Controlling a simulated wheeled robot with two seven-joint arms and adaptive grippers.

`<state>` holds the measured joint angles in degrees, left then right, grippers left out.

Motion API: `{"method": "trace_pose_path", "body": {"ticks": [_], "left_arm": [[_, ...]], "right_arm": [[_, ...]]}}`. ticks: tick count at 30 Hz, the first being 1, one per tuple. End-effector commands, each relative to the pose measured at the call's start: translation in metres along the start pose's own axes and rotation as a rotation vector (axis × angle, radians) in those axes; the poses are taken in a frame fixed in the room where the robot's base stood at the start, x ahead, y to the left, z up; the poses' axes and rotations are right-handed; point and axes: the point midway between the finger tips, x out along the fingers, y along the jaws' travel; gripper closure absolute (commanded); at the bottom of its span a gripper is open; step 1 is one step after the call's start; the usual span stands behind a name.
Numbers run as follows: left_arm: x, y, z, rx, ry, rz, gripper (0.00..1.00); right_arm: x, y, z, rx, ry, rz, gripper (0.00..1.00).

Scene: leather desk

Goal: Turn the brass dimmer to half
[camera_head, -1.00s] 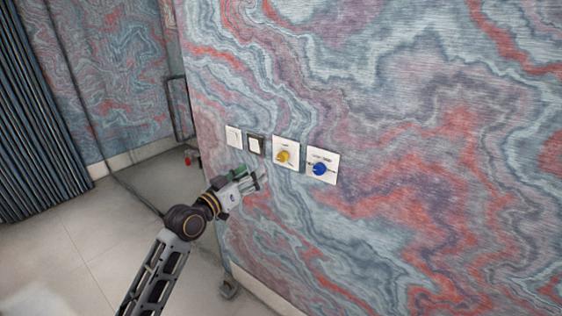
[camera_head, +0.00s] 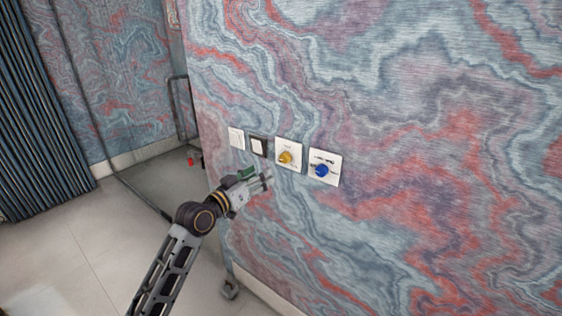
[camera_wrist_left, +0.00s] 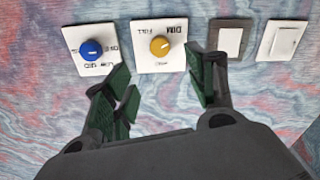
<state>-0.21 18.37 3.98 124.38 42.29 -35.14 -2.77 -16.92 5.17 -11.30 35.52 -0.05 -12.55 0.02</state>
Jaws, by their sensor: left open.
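The brass dimmer is a yellow-gold knob (camera_head: 286,158) on a white square plate (camera_head: 290,146) on the marbled wall. In the left wrist view the knob (camera_wrist_left: 159,45) shows upside down, with "DIM" and "FULL" lettering on its plate. My left gripper (camera_head: 268,179) is open and empty, a little below and left of the knob in the head view. In the left wrist view its green-padded fingers (camera_wrist_left: 160,83) are spread, with the brass knob beyond and between them. They look apart from the knob. My right gripper is not in view.
A blue knob (camera_head: 321,170) on a white plate sits right of the brass one in the head view. A dark-framed switch (camera_head: 258,146) and a white switch (camera_head: 236,138) sit to the left. The wall below the plates is bare.

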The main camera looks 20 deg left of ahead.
Motion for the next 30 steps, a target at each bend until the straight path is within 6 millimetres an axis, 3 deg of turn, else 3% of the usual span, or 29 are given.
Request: {"method": "trace_pose_path", "body": {"ticks": [17,30], "left_arm": [[0.055,0.0,-0.002,0.0,0.001,0.0,0.44],[0.097,0.0,-0.002,0.0,0.002,0.0,0.44]], "right_arm": [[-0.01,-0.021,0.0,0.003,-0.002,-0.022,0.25],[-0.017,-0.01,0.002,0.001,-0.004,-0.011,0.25]]}}
